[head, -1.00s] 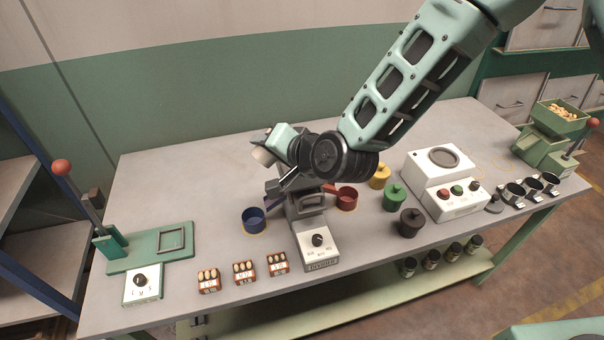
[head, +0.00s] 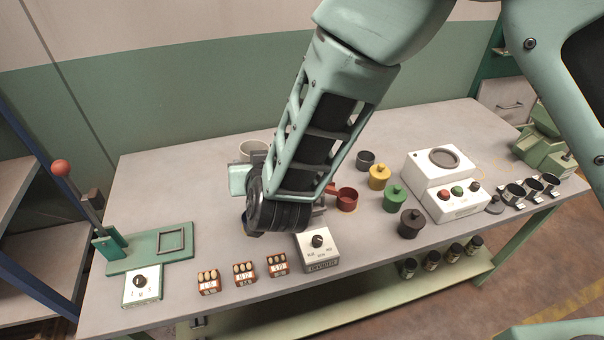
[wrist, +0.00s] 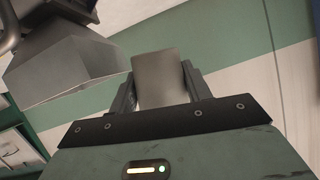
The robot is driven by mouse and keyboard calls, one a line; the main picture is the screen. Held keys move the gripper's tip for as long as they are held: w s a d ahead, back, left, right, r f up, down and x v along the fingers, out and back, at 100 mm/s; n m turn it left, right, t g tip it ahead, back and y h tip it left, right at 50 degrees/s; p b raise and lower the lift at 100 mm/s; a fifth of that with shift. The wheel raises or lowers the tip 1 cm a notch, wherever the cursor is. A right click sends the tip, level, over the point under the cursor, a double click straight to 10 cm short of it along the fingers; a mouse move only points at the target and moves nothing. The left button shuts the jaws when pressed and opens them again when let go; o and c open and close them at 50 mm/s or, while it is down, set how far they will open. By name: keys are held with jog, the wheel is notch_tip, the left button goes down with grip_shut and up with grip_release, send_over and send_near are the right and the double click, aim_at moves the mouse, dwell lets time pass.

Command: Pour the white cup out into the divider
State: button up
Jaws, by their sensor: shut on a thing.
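A pale white cup (head: 253,148) shows behind my wrist in the head view, with its rim and part of its inside visible. In the wrist view the cup (wrist: 160,80) is between the two fingers of my gripper (wrist: 163,85), which is shut on it. Its contents cannot be seen. The divider's white front box (head: 317,250), with a black knob, stands at the middle of the table. My arm hides most of the divider's upper part. A grey angular hopper-like part (wrist: 70,70), apparently the divider's, is at upper left in the wrist view, apart from the cup.
A red bowl (head: 347,199) is right of the divider; a blue bowl (head: 246,226) is mostly hidden at its left. Small crates (head: 244,273) line the front edge. The back left is clear.

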notch_tip(320, 180, down, 11)
jog(key=n+b, duration=0.1)
jog(key=b, duration=0.5)
jog(key=shift+a+r+t+h, duration=0.15)
jog(key=shift+a+t+h, duration=0.15)
jog(key=shift+h, duration=0.1)
jog(key=shift+s, duration=0.15)
